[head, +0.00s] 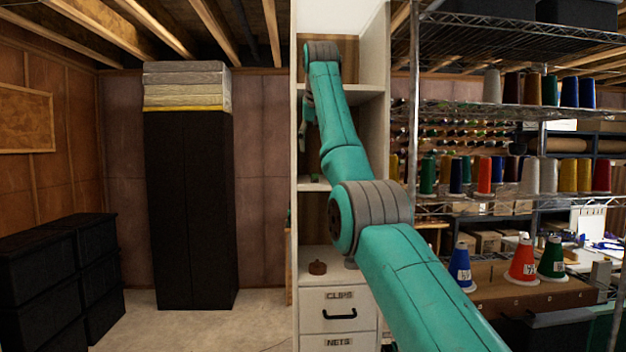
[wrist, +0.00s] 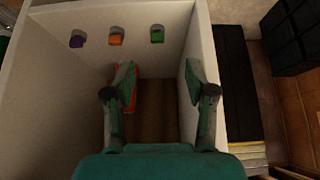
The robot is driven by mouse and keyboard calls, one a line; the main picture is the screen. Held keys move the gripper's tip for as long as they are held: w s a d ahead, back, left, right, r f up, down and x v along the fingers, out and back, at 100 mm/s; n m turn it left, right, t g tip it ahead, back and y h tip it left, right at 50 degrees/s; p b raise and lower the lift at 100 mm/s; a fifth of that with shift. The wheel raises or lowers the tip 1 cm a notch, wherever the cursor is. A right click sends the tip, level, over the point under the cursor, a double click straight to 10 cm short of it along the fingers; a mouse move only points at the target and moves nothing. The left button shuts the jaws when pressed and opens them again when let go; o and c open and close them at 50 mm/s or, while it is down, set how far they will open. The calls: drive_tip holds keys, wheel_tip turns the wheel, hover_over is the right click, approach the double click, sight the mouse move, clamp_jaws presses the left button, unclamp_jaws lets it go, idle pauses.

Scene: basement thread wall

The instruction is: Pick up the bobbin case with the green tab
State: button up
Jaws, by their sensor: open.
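In the wrist view, the bobbin case with the green tab (wrist: 157,34) is on the pale wall at the top, the rightmost of three in a row. To its left are an orange-tabbed one (wrist: 115,36) and a purple-tabbed one (wrist: 77,39). My gripper (wrist: 158,75) is open and empty, its two fingers spread wide. In the picture the green tab lies above the gap between the fingertips, apart from them. I cannot make out the bobbin cases in the head view, where my arm reaches up along the white cabinet (head: 340,255).
A red thing (wrist: 134,96) shows partly behind the left finger. A wire rack with thread cones (head: 484,176) stands right; a black cabinet (head: 190,210) stands left. Floor between is clear.

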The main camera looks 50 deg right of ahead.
sight(315, 178)
drive_tip(key=x, duration=0.5)
drive_tip(key=d+x, duration=0.1)
drive_tip(key=x, duration=0.5)
drive_tip(key=shift+r, duration=0.1)
drive_tip(key=c, duration=0.9)
